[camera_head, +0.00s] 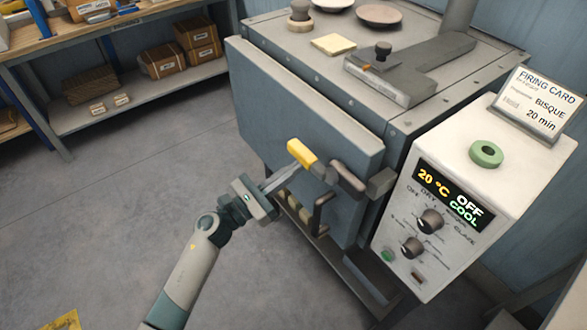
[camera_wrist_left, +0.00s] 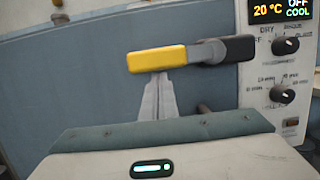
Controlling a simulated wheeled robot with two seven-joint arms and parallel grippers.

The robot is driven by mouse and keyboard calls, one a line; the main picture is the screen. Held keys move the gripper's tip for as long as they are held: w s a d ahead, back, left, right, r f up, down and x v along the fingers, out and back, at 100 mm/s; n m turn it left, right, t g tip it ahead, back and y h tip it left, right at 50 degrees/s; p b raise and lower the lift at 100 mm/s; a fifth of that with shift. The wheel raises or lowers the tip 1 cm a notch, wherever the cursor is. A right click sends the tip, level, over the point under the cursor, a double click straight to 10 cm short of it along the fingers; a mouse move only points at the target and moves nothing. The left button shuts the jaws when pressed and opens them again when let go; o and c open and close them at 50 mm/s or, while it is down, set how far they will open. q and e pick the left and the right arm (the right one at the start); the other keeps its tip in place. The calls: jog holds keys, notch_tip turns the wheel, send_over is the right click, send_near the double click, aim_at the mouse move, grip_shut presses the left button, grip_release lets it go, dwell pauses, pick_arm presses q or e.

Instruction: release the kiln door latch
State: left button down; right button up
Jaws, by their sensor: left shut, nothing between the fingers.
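The kiln door (camera_head: 293,107) is a blue-grey panel on the front of the kiln, and it looks shut. Its latch has a yellow-ended handle (camera_head: 302,154) and a dark bar that runs right to a block at the door's edge. My left gripper (camera_head: 294,169) is shut and empty, its fingertips just below the yellow end. In the left wrist view the latch handle (camera_wrist_left: 157,59) lies nearly level above the closed fingertips (camera_wrist_left: 158,82); I cannot tell whether they touch. A dark door pull (camera_head: 320,213) is below the latch. My right gripper is not in view.
The control box (camera_head: 427,180) stands right of the door, its display reading 20 °C, OFF, COOL. A firing card (camera_head: 540,103) and a green ring (camera_head: 486,153) are on top. Shelves with boxes (camera_head: 162,61) stand at the back left.

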aim_at(296, 152)
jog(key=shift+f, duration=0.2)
